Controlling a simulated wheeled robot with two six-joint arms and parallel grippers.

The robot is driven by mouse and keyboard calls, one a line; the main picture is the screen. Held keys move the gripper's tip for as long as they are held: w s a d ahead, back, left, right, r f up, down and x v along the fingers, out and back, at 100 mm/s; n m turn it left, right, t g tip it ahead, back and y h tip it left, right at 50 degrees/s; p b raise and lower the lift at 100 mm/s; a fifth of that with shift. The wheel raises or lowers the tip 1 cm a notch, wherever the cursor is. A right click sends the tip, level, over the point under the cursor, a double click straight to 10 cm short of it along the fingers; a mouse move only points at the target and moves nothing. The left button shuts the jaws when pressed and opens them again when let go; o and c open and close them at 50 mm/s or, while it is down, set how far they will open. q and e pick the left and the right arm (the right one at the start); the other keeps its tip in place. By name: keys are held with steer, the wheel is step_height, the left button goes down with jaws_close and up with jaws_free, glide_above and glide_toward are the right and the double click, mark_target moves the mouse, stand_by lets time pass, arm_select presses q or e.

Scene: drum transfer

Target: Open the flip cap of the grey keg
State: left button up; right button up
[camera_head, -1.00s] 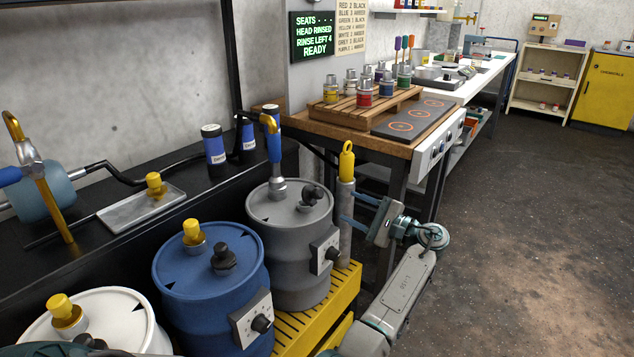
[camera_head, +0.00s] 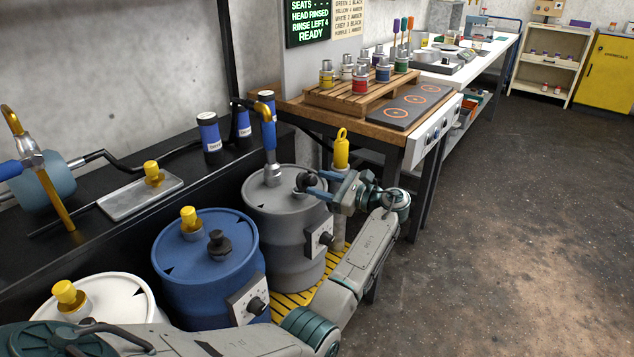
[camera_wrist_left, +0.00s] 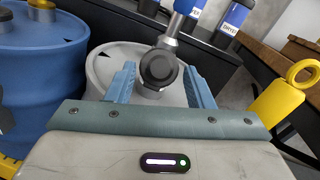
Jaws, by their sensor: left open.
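The grey keg (camera_head: 282,225) stands at the right end of the row of drums, upright. Its black flip cap (camera_head: 307,182) sits on the right side of its lid, partly hidden by my fingers. A blue-handled tap fitting (camera_head: 270,150) rises from the middle of the lid. My left gripper (camera_head: 311,185) is open, with its fingers pointing left at the cap. In the left wrist view the dark round cap (camera_wrist_left: 158,68) lies between the two blue fingers, with gaps at both sides. I cannot tell whether the cap is lifted. My right gripper is not in view.
The blue keg (camera_head: 207,265) and white keg (camera_head: 110,300) stand to the left. A yellow-ringed post (camera_head: 341,155) stands close behind my left gripper. The wooden-topped bench (camera_head: 350,125) is behind that. The floor to the right is clear.

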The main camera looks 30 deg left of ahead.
arm_select(q)
steer(key=shift+a, duration=0.9)
steer(key=shift+s, duration=0.1)
steer(key=c, duration=1)
